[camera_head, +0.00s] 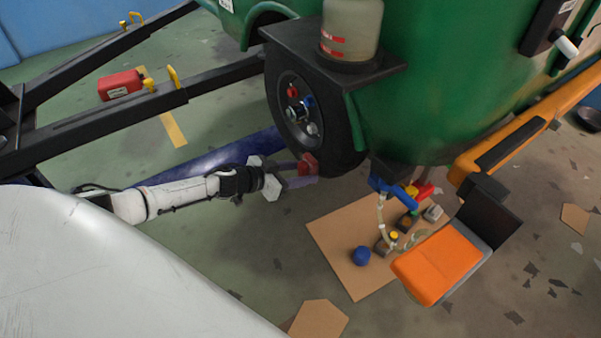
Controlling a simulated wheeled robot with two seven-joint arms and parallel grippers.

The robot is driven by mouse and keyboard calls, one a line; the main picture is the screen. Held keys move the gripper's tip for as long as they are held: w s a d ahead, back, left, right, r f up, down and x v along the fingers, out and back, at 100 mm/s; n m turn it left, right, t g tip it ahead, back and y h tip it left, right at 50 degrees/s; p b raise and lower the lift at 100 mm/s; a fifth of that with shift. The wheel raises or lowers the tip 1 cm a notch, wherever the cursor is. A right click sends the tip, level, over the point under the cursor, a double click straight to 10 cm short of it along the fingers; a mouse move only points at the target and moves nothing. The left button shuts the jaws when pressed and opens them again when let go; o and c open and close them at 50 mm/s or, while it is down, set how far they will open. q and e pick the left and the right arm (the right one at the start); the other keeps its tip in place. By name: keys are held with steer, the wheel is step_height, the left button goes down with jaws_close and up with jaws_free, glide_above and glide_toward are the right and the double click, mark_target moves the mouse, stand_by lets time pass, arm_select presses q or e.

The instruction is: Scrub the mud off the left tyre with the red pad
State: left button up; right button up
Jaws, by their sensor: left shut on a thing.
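The left tyre (345,141) is black and stands under the green rickshaw body, with its hub facing left. My left gripper (302,172) reaches in from the left and is shut on the red pad (308,162). The pad is at the lower part of the tyre, close against its side. I cannot tell whether it touches the rubber. The gripper covers part of the pad. Mud cannot be made out clearly on the dark tyre. My right gripper is not in view.
Black lift beams (110,122) with yellow handles run in from the left, near a red can (120,85). A blue bar lies behind my left arm. A cardboard sheet (335,235) holds a blue ball (361,256) and small parts. An orange seat (440,264) stands at its right.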

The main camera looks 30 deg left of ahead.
arm_select(q)
steer(key=shift+w+a+f+b, duration=0.7)
steer(key=shift+w+a+b, duration=1.1)
steer(key=shift+a, duration=1.5)
steer(key=s+d+p, duration=0.1)
steer(key=d+p, duration=0.1)
steer(key=s+d+r+p, duration=0.1)
steer(key=d+p, duration=0.1)
steer(key=s+d+p, duration=0.1)
steer(key=d+p, duration=0.1)
steer(key=shift+r, duration=0.4)
steer(key=shift+s+d+p, duration=0.25)
steer(key=shift+d+p, duration=0.15)
steer(key=shift+d, duration=0.1)
steer(key=shift+f, duration=0.1)
steer(key=s+a+p, duration=0.2)
steer(key=s, duration=0.3)
steer(key=shift+s+a, duration=0.3)
steer(key=shift+s, duration=0.05)
steer(key=shift+p, duration=0.3)
